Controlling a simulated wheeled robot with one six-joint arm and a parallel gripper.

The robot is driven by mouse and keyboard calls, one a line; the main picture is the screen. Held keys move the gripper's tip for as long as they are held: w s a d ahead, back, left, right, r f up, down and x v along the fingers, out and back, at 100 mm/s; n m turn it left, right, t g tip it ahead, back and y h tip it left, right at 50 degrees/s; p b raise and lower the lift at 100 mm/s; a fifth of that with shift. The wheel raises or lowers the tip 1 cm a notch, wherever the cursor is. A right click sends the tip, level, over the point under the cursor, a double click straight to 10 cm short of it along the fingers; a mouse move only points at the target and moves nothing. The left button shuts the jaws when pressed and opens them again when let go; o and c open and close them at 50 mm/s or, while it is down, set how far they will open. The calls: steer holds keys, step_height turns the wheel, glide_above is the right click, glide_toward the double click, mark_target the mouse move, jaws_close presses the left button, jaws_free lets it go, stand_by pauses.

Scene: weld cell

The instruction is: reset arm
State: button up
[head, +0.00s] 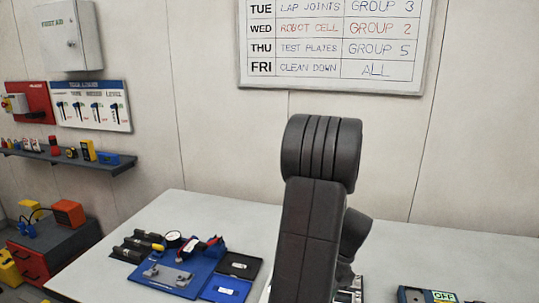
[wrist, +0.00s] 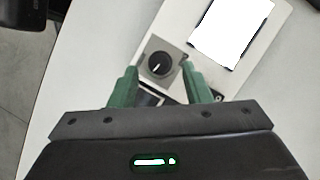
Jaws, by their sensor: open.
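My gripper (wrist: 159,76) shows in the wrist view with its two green fingers apart and nothing held between them. Beyond and between the fingers is a pale panel (wrist: 182,22) with a black round knob (wrist: 160,65) on a grey square plate. A small dark display or block is partly hidden by the left finger. I cannot tell whether the fingers touch the panel. In the head view my dark arm stands up in the middle, and my gripper is hidden behind it.
A pale table (head: 215,215) fills the lower head view. A blue fixture (head: 172,277) with a gauge and black trays stands at its left. A device with an OFF sign (head: 443,296) sits at the right edge. A wall shelf (head: 70,158) and dark cabinet (head: 55,240) stand at far left.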

steer(key=shift+x, duration=1.05)
steer(key=shift+w+n, duration=0.1)
steer(key=shift+n, duration=0.5)
steer(key=n+g+h, duration=0.1)
steer(key=n, duration=0.2)
steer(key=shift+a+g, duration=0.1)
steer(key=shift+g, duration=0.2)
steer(key=n, duration=0.2)
steer(key=n+g+h+b, duration=0.1)
steer(key=n, duration=0.2)
steer(key=shift+w+a+h, duration=0.15)
steer(key=shift+h, duration=0.15)
steer(key=n, duration=0.2)
steer(key=n+h, duration=0.1)
steer(key=n, duration=0.1)
steer(key=n+h+b, duration=0.1)
steer(key=shift+a+n+g, duration=0.25)
steer(key=shift+n+g, duration=0.05)
steer(key=shift+n, duration=0.1)
steer(key=n+h, duration=0.1)
steer(key=n, duration=0.1)
steer(key=n+h+b, duration=0.1)
steer(key=n, duration=0.1)
steer(key=shift+a+r+n, duration=0.1)
steer(key=shift+a+n, duration=0.05)
steer(key=shift+n, duration=0.25)
steer(key=shift+t, duration=0.4)
